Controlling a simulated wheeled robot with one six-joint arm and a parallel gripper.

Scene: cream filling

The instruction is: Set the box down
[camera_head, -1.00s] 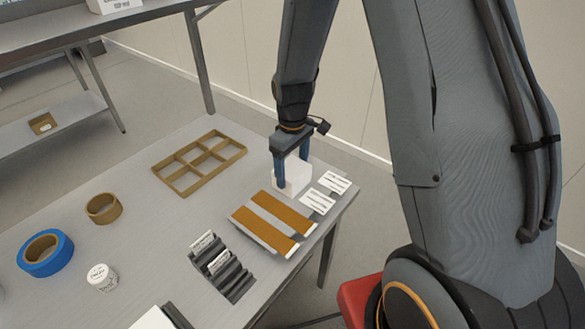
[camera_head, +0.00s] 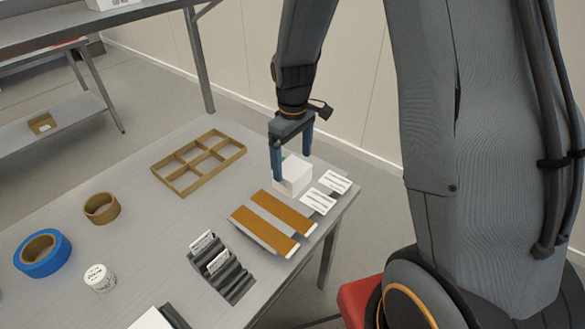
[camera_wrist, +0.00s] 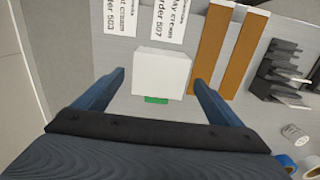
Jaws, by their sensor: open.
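A white box (camera_head: 293,177) stands on the grey metal table near its right edge, just beyond two white label cards. My gripper (camera_head: 291,163) is open over the box, with its blue fingers apart on either side and nothing held. In the wrist view the box (camera_wrist: 161,72) lies ahead, between and beyond the open fingertips of my gripper (camera_wrist: 157,80), with a gap on both sides. A small green patch (camera_wrist: 156,100) shows at the box's near edge. The box's underside is hidden.
Two order cards (camera_head: 318,202) lie beside brown strips (camera_head: 285,212). A divided brown tray (camera_head: 199,161) is to the left. A dark ridged card holder (camera_head: 220,270), tape rolls (camera_head: 42,252) and a white jar (camera_head: 99,278) are nearer. The mid-left table is mostly clear.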

